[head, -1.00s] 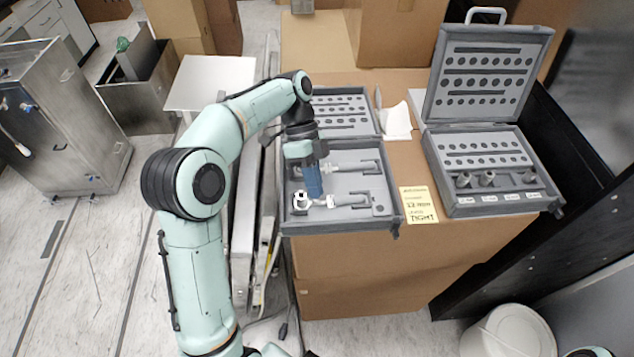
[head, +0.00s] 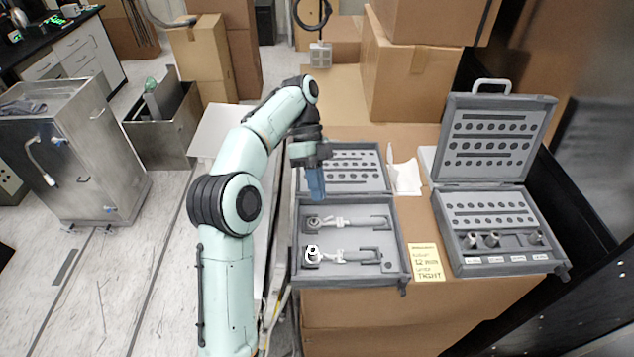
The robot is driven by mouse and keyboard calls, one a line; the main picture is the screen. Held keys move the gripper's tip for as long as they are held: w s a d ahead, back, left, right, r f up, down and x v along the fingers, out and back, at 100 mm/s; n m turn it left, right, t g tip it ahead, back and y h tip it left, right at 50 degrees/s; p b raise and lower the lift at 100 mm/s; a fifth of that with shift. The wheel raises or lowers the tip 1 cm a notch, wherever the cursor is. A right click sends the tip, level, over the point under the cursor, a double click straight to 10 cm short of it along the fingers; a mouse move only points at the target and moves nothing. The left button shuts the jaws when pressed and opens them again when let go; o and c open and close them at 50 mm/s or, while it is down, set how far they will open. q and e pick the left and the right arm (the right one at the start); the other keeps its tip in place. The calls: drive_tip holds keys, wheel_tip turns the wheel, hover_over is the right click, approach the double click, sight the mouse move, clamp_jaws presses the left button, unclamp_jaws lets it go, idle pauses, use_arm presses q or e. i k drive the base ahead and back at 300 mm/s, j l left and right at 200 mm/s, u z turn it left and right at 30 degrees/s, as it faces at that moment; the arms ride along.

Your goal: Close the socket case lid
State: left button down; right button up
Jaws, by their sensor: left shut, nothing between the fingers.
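The socket case is the grey case on the right. Its lid (head: 492,139) stands open and upright at the back, with a pale handle on its top edge. Its base (head: 497,222) lies open and holds three metal sockets (head: 491,239) in the front row, with one empty place between the second and third. My left gripper (head: 316,195) is shut and empty. It is to the left of the socket case, over the other open case, near the hinge between that case's base and lid. My right gripper is not in view.
The second grey case (head: 400,262) lies open at left with two ratchet wrenches (head: 346,257) in its tray; its lid (head: 352,190) lies flat behind. A yellow note (head: 427,262) sits between the cases. Cardboard boxes (head: 405,75) stand behind. A dark rack borders the right.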

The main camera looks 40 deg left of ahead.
sight(485, 137)
drive_tip(key=k, duration=1)
